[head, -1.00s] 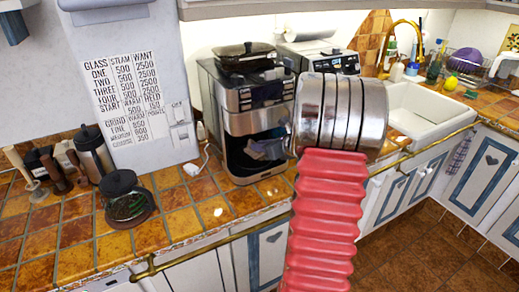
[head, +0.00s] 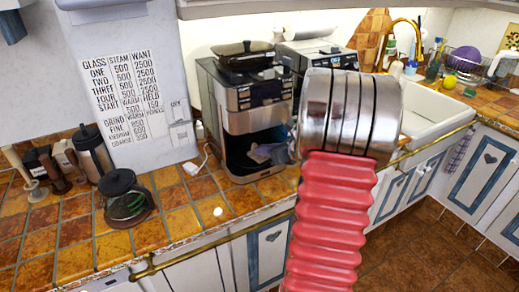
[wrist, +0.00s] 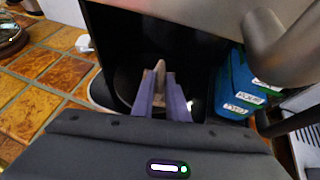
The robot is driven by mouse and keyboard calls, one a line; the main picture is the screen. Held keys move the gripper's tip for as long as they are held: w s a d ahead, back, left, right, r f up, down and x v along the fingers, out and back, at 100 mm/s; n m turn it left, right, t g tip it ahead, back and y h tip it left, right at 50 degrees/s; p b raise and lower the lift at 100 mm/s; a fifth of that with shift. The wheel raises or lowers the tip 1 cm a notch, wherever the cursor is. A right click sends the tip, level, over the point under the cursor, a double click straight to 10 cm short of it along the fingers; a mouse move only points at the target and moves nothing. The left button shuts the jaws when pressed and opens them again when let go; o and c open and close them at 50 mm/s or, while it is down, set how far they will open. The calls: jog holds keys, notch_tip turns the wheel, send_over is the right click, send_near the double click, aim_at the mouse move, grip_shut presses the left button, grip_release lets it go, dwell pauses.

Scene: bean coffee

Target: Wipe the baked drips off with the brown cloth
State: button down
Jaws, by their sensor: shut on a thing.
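My gripper (wrist: 162,96) is inside the dark open bay of the coffee machine (head: 253,121). Its two purple fingers are shut on a small brown piece, the brown cloth (wrist: 159,73), which sticks up between the fingertips. The cloth is over or on the round dark plate (wrist: 128,86) at the bottom of the bay; I cannot tell if it touches. In the head view the fingers show small and bluish in the bay, and my arm hides the bay's right side. I cannot make out the baked drips.
A glass carafe (head: 124,204) with a dark lid stands on the tiled counter to the left. A blue labelled box (wrist: 236,88) is close on the right of the bay in the wrist view. A brass rail (head: 215,240) runs along the counter's front.

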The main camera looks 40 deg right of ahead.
jog(key=shift+s+a, duration=0.2)
jog(key=shift+s, duration=0.3)
jog(key=shift+r, duration=0.2)
jog(key=shift+r, duration=0.9)
jog(key=s+a+r, duration=0.1)
jog(key=s+a, duration=0.1)
jog(key=s, duration=0.6)
jog(key=s+a+r, duration=0.1)
jog(key=s+a, duration=0.1)
jog(key=s, duration=0.6)
jog(key=shift+s+a, duration=0.2)
jog(key=shift+a, duration=0.15)
dwell(0.7)
jog(key=shift+s, duration=0.1)
dwell(0.4)
